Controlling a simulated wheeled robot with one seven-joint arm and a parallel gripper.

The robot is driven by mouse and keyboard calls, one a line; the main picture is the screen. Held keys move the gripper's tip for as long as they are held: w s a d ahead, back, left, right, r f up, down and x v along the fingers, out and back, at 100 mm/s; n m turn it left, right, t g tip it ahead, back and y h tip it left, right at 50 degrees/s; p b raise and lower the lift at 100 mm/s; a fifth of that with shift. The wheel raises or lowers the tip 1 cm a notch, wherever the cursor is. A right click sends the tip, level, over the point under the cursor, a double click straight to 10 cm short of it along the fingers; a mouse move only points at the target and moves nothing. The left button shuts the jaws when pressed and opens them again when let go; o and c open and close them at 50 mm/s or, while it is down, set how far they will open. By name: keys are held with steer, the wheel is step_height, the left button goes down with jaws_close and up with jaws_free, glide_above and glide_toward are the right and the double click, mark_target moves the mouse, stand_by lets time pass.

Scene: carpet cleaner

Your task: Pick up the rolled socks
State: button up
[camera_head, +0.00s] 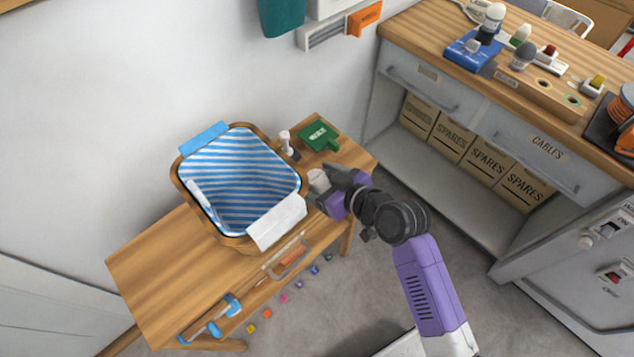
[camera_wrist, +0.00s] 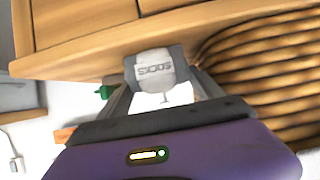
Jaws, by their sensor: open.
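The rolled socks (camera_wrist: 154,70) are a pale grey-white roll with "SOCKS" printed on it. In the head view they show as a small white shape (camera_head: 318,180) on the wooden bench, just right of the basket, partly hidden by my gripper. My gripper (camera_head: 328,186) is low over the bench's right part. In the wrist view my gripper (camera_wrist: 155,76) is open, with one finger on each side of the roll. I cannot tell whether the fingers touch it.
A basket (camera_head: 178,187) with a blue-striped liner stands close left of my gripper, a white cloth (camera_head: 277,221) over its rim. Behind are a small white bottle (camera_head: 286,141) and a green box (camera_head: 319,136). The bench's left end (camera_head: 145,262) is mostly clear. A workbench (camera_head: 430,52) stands right.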

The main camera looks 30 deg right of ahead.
steer(key=c, duration=1)
steer(key=shift+d+r, duration=0.1)
steer(key=shift+c, duration=0.2)
